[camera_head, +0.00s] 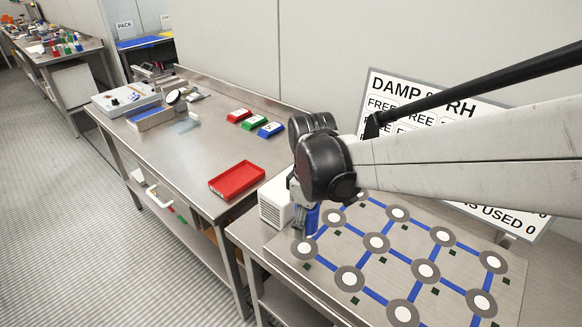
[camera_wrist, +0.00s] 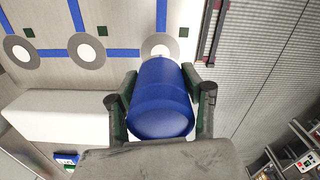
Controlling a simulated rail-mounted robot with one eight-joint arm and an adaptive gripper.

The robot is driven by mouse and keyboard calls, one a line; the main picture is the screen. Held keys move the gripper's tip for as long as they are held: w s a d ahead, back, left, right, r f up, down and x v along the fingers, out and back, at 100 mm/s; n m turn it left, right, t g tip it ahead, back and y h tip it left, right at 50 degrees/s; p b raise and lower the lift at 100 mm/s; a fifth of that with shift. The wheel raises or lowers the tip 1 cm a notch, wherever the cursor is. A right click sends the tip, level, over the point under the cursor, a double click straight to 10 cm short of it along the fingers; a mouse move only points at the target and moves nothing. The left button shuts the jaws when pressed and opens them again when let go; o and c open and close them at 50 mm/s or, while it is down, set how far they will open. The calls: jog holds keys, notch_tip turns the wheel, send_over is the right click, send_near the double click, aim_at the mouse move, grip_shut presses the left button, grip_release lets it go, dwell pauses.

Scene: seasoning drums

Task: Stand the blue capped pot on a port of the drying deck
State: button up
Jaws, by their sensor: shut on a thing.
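My gripper (camera_wrist: 160,80) is shut on the blue pot (camera_wrist: 160,105), one finger on either side of it. In the head view the pot (camera_head: 312,219) shows as a small blue piece below my wrist, by the left edge of the drying deck (camera_head: 392,272). The deck bears grey ring ports with white centres, joined by blue lines. A near-left port (camera_head: 304,249) is close to the pot; in the wrist view a port (camera_wrist: 160,44) is partly covered by the pot. Whether the pot touches the deck I cannot tell. Every port I see looks empty.
A white box (camera_head: 275,204) stands beside the deck's left edge. Behind the deck is a sign (camera_head: 490,108) reading "USED 0". On the steel table (camera_head: 190,150) are a red tray (camera_head: 237,180), coloured blocks (camera_head: 254,123) and a white device (camera_head: 126,98).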

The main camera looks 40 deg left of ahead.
aim_at(305, 249)
jog(key=f, duration=0.3)
jog(key=shift+s+a+f, duration=0.1)
jog(key=shift+a+f, duration=0.15)
jog(key=shift+f, duration=0.1)
jog(key=shift+d+f, duration=0.1)
jog(key=shift+f, duration=1.85)
jog(key=shift+f, duration=0.15)
jog(key=o, duration=1.3)
notch_tip(305, 249, up, 12)
jog(key=p, duration=0.6)
jog(key=shift+r, duration=0.2)
jog(key=shift+d, duration=0.1)
